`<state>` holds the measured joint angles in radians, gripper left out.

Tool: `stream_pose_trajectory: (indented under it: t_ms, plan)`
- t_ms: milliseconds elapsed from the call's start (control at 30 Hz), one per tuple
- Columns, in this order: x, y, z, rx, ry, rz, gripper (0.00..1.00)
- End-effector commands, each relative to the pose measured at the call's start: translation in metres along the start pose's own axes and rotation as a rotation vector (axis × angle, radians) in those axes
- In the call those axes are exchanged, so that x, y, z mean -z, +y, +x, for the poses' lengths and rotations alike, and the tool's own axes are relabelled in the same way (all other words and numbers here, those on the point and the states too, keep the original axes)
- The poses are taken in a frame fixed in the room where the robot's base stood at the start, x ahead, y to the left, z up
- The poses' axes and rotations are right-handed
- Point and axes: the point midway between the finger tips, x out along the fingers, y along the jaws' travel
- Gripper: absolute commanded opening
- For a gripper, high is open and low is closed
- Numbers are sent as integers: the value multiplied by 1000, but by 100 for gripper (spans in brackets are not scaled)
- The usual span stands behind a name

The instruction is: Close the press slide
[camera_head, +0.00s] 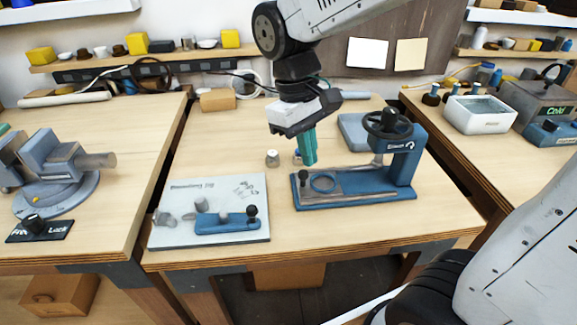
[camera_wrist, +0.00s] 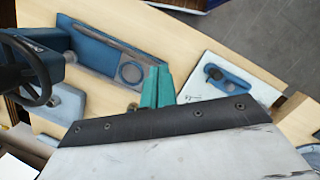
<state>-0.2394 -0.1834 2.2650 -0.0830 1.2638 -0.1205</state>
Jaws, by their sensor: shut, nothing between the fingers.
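The blue press (camera_head: 402,160) stands on the right half of the middle bench, with a black handwheel (camera_head: 388,125) on top. My gripper (camera_head: 309,160) has teal fingers pointing down, shut and empty, above the bench behind the slide's left end. In the wrist view my gripper (camera_wrist: 158,88) looks close to the slide's end; I cannot tell whether it touches.
A pale board (camera_head: 210,238) with a blue fixture (camera_head: 226,221) lies left of the press. A small knob-like part (camera_head: 272,158) stands behind it. A blue-grey block (camera_head: 358,130) sits behind the press.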

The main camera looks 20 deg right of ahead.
Motion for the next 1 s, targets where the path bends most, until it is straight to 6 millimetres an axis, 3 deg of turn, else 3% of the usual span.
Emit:
stream_pose_trajectory:
  t_ms: [33,200,367,433,500,667,1000]
  plan:
    - [22,-3,2,-14,-32,-58,0]
    - [88,-11,7,-61,-108,-256,0]
    - [138,-15,8,-101,-150,-424,0]
    - [156,-11,-1,-120,-149,-494,0]
    - [159,-7,-13,-135,-139,-551,0]
    - [156,-5,-4,-131,-151,-589,0]
    - [148,6,61,-129,-154,-585,0]
